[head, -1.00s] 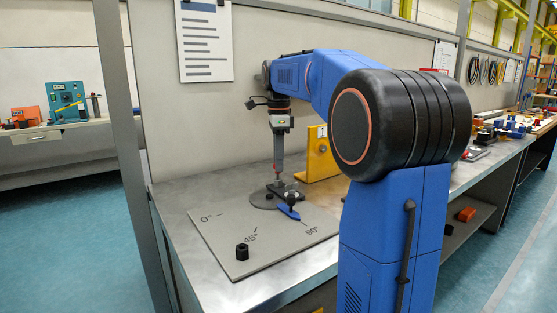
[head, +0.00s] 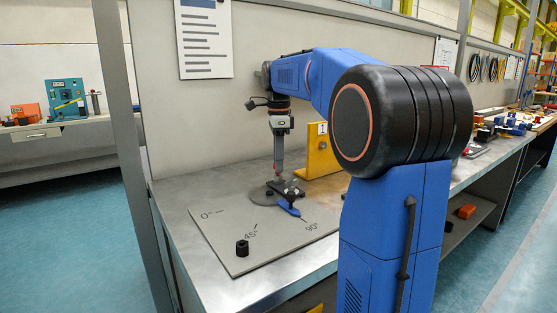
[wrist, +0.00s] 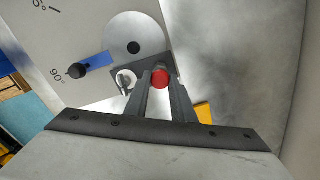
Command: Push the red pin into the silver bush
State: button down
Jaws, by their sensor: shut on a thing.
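The red pin (wrist: 160,78) is between my gripper's fingertips (wrist: 161,82) in the wrist view; its round red head shows. My gripper (head: 278,172) is shut on it and points down over the dark block beside the grey disc. The silver bush (wrist: 126,80) is a bright ring at the dark block's (wrist: 118,69) edge, just left of the left finger. The pin is to the right of the bush, not over its opening. The pin's lower end is hidden, so I cannot tell whether it touches anything. In the head view the bush is too small to make out.
A grey disc (wrist: 138,28) with a dark hole and a blue lever (wrist: 97,60) with a black knob (wrist: 76,71) lie beside the block. A yellow bracket (head: 321,155) stands behind. A black hex piece (head: 242,248) stands on the plate (head: 222,232) in front.

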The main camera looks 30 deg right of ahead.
jog(key=shift+f, duration=0.4)
jog(key=c, duration=1.4)
grip_release()
jog(key=shift+c, duration=0.2)
jog(key=shift+r, duration=0.15)
jog(key=shift+r, duration=3.4)
